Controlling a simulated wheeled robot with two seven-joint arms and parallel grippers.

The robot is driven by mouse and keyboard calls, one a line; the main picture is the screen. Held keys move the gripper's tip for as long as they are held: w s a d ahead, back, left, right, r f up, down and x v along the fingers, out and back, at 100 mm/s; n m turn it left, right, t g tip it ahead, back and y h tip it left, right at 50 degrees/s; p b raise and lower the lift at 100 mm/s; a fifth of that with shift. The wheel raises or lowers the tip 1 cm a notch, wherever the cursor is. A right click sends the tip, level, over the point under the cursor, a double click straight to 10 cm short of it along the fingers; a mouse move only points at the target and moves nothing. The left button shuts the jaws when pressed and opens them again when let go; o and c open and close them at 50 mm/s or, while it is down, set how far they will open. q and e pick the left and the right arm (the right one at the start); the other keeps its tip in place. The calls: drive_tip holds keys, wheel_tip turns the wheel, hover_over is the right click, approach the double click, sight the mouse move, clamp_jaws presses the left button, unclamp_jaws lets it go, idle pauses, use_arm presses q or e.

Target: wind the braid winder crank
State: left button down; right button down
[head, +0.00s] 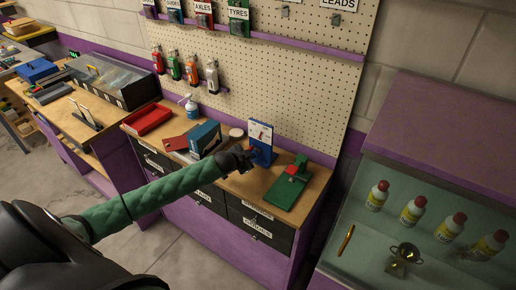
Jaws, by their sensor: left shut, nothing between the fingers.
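My left arm in a green sleeve reaches over the workbench. Its dark gripper (250,157) is shut and empty, close in front of the blue stand (263,157) with an upright picture card. I cannot tell whether it touches the stand. A green base with a red block and a small upright part (284,195) lies just to the right of the gripper. No label names the braid winder, and I cannot make out a crank on either device; the gripper hides part of the blue stand. My right gripper is out of view.
The workbench also holds a red tray (149,119), a blue box (205,138), a red flat item (174,143) and a pump bottle (192,106). A pegboard (290,80) rises behind. A glass display case (400,215) with several bottles stands right.

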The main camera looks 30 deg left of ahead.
use_arm(q)
drive_tip(key=shift+w+a+r, duration=0.1)
drive_tip(key=shift+a+r, duration=0.1)
drive_tip(key=shift+a, duration=0.2)
drive_tip(key=shift+a+r, duration=0.15)
drive_tip(key=shift+r, duration=0.15)
drive_tip(key=shift+a+r, duration=0.1)
drive_tip(key=shift+a, duration=0.25)
drive_tip(key=shift+d, duration=0.3)
drive_tip(key=shift+a+r, duration=0.15)
drive_tip(key=shift+r, duration=0.25)
drive_tip(key=shift+r, duration=0.1)
